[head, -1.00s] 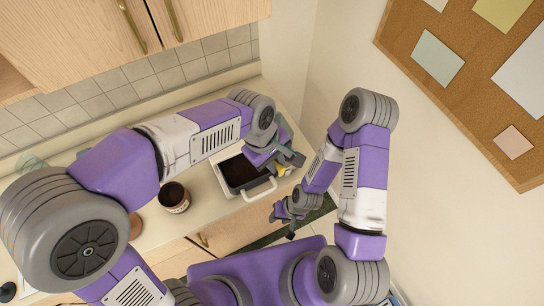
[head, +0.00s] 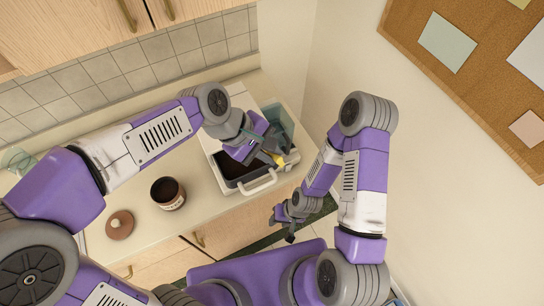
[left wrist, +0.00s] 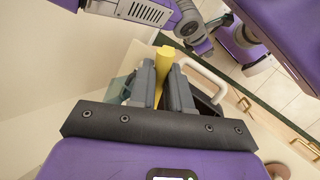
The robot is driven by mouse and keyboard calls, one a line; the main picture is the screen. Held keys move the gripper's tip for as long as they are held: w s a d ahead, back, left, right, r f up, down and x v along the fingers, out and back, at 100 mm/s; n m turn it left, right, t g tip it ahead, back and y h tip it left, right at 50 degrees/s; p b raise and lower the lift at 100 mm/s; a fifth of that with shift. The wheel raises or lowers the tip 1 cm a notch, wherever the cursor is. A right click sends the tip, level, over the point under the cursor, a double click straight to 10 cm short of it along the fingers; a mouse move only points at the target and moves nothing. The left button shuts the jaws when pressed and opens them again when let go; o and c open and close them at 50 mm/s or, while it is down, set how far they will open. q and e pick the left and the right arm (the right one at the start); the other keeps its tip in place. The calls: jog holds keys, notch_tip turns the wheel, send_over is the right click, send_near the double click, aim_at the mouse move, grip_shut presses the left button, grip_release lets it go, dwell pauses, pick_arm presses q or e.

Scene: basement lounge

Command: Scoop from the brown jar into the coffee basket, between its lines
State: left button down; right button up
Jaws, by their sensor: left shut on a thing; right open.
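The brown jar (head: 168,190) stands open on the counter, dark inside. The coffee basket (head: 260,185) is a pale-rimmed drawer with a looped handle, to the jar's right. Its inside looks dark. My left gripper (head: 279,158) is over the basket's right part and hides some of it. It is shut on a yellow handle (head: 290,159), which also shows between the fingers in the left wrist view (left wrist: 164,62). The scoop's bowl and its contents are hidden, as are the basket's lines. My right gripper (head: 285,224) is open and empty in front of the counter.
A round brown lid (head: 120,225) lies on the counter left of the jar. A clear bluish tank (head: 279,119) stands behind the basket. The wall rises close on the right. The counter between lid and jar is clear.

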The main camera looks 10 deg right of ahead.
pick_arm(q)
jog(key=b, duration=0.1)
jog(key=f+h+b, duration=0.1)
jog(key=b, duration=0.1)
jog(key=shift+w+a+h, duration=0.15)
jog(key=shift+a+h, duration=0.1)
jog(key=shift+h, duration=0.05)
jog(key=w+a+r+n+t+h+b, duration=0.3)
jog(key=n+t+h+b, duration=0.4)
jog(key=n+b, duration=0.5)
jog(key=a+r+h+b, duration=0.1)
jog(key=h+b, duration=0.1)
jog(key=b, duration=0.4)
jog(key=shift+w+a+b, duration=0.15)
jog(key=shift+w+b, duration=0.15)
jog(key=shift+w, duration=0.1)
